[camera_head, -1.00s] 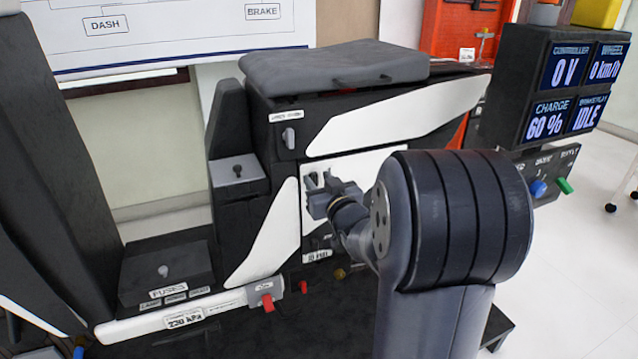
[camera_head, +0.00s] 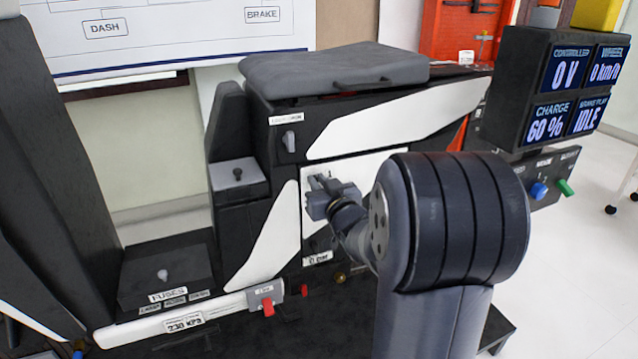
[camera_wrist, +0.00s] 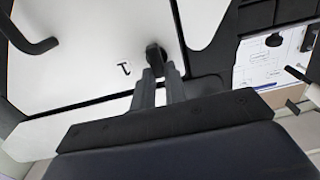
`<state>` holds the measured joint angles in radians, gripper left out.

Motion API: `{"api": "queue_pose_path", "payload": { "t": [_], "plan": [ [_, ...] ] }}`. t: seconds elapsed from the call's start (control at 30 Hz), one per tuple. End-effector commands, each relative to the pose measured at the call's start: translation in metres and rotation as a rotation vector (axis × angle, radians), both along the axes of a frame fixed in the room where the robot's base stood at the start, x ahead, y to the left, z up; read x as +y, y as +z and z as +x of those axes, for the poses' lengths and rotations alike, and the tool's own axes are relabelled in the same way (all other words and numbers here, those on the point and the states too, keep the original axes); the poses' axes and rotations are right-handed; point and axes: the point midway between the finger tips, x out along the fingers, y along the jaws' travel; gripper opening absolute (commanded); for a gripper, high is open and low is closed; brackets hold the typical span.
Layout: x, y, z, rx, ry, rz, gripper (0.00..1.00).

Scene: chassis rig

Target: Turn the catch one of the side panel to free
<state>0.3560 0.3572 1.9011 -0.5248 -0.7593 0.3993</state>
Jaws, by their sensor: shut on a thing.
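The white side panel (camera_head: 374,164) sits upright in the dark chassis, partly hidden behind my arm. In the wrist view it is the pale surface (camera_wrist: 80,70) filling the left and middle. Catch one (camera_wrist: 154,55) is a small dark knob on the panel beside a printed "1". My gripper (camera_wrist: 159,70) is shut on this catch, with a finger on each side of it. In the head view my gripper (camera_head: 316,186) is at the panel's left part and hides the catch there.
A dark handle (camera_wrist: 34,44) stands out at the wrist view's upper left. In the head view, a grey latch (camera_head: 289,141) is above left of my gripper, a grey seat (camera_head: 335,67) above, and a red lever (camera_head: 268,306) below left. Open floor lies at right.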

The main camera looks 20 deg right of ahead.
Motion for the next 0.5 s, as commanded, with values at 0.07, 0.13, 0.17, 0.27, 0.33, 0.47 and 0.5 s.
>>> {"api": "queue_pose_path", "payload": {
  "t": [0.07,0.13,0.17,0.27,0.33,0.47,0.5],
  "plan": [
    [-0.0001,0.0002,-0.0001,0.0,0.0,0.008,0.0],
    [-0.0003,0.0005,0.0,0.001,0.0,0.023,0.0],
    [-0.0005,0.0006,0.0,0.001,0.0,0.031,0.0],
    [-0.0011,0.0008,0.0,0.002,0.0,0.072,0.0],
    [-0.0017,0.0009,0.0,0.003,0.0,0.111,0.0],
    [-0.0029,0.0016,0.0,0.001,0.0,0.209,0.0],
    [-0.0034,0.0015,0.0,0.002,0.0,0.243,0.0]
  ]
}}
